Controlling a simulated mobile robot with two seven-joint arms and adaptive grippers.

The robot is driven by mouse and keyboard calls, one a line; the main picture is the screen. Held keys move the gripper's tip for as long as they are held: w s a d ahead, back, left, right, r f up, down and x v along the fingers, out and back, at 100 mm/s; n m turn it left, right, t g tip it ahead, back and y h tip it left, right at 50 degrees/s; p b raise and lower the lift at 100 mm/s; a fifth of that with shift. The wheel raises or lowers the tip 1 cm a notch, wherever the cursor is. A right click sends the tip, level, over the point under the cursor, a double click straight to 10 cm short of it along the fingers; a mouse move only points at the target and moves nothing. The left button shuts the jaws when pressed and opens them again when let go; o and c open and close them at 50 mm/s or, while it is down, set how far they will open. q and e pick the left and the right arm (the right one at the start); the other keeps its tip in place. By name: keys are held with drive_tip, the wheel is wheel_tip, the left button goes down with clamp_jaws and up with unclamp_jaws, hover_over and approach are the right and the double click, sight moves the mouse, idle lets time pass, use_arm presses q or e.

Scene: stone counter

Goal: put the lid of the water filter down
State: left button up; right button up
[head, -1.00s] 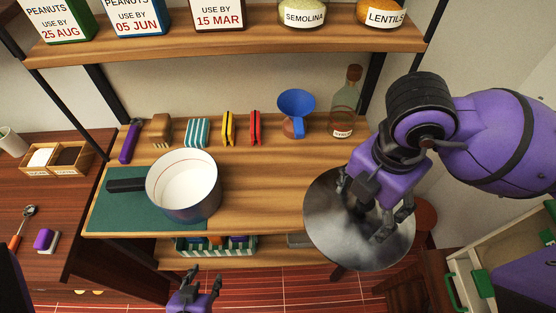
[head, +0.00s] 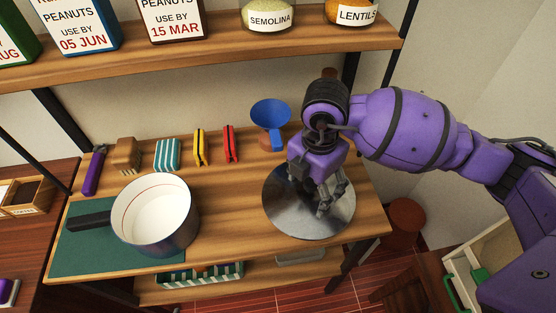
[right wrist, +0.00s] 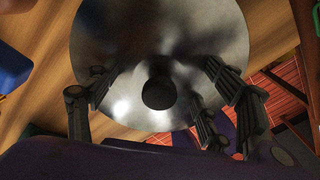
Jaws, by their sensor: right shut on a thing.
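The lid (head: 283,213) is a wide, shiny metal disc with a black round knob, seen from above in the right wrist view (right wrist: 158,93). My left gripper is out of view. No water filter body is recognisable.
A blue funnel (head: 270,116) stands just behind the lid. Red (head: 231,145) and yellow (head: 200,147) items stand along the back. A shelf (head: 200,62) with containers hangs above. Bare wood lies between pan and lid.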

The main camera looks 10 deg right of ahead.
sight(310, 195)
drive_tip(key=shift+s+f, duration=0.1)
drive_tip(key=shift+f, duration=1.2)
drive_tip(key=shift+f, duration=0.15)
drive_tip(key=o, duration=1.3)
drive_tip(key=shift+c, duration=0.2)
wheel_tip(310, 195, up, 12)
drive_tip(key=shift+r+p, duration=0.15)
drive_tip(key=shift+p, duration=0.25)
